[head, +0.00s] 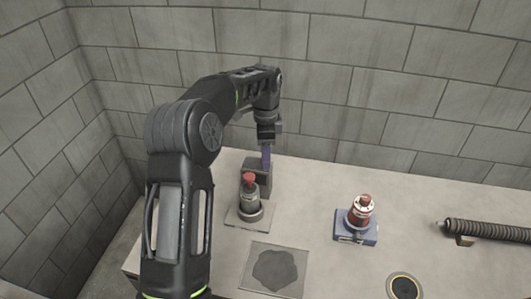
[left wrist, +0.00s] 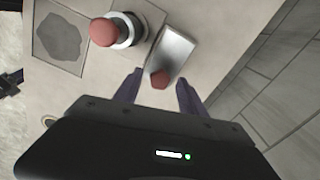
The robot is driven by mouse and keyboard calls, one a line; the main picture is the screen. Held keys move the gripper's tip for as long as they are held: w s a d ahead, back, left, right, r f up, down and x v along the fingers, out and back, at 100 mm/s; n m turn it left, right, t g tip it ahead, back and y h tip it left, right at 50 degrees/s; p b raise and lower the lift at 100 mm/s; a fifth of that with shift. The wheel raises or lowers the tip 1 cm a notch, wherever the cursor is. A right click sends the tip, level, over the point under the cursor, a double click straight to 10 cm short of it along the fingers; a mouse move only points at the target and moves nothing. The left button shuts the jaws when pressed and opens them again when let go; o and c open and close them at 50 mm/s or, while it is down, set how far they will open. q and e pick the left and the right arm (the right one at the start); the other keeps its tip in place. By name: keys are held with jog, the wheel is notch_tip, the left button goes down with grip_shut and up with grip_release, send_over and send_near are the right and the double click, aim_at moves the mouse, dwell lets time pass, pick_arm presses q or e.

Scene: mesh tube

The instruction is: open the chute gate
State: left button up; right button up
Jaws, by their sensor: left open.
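No part is plainly marked as the chute gate. A grey metal block (head: 258,168) stands at the back of the table. In the left wrist view the block (left wrist: 175,50) looks silver, with a small red knob (left wrist: 159,79) at its near end. My left gripper (head: 266,158) reaches down at the block from behind. It is open, its two purple fingers (left wrist: 160,80) on either side of the red knob in that view. I cannot tell whether they touch it. A grey post with a red top (head: 249,192) stands just in front of the block.
A red device (head: 362,211) on a blue base stands to the right. A ribbed tube (head: 488,230) lies at the far right. A flat plate with a dark patch (head: 274,268) and a yellow-ringed disc (head: 404,287) are near the front. Block walls (head: 330,70) close the back and left.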

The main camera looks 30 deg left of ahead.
pick_arm(q)
grip_shut()
dwell(0.5)
jog(key=shift+d, duration=0.1)
dwell(0.8)
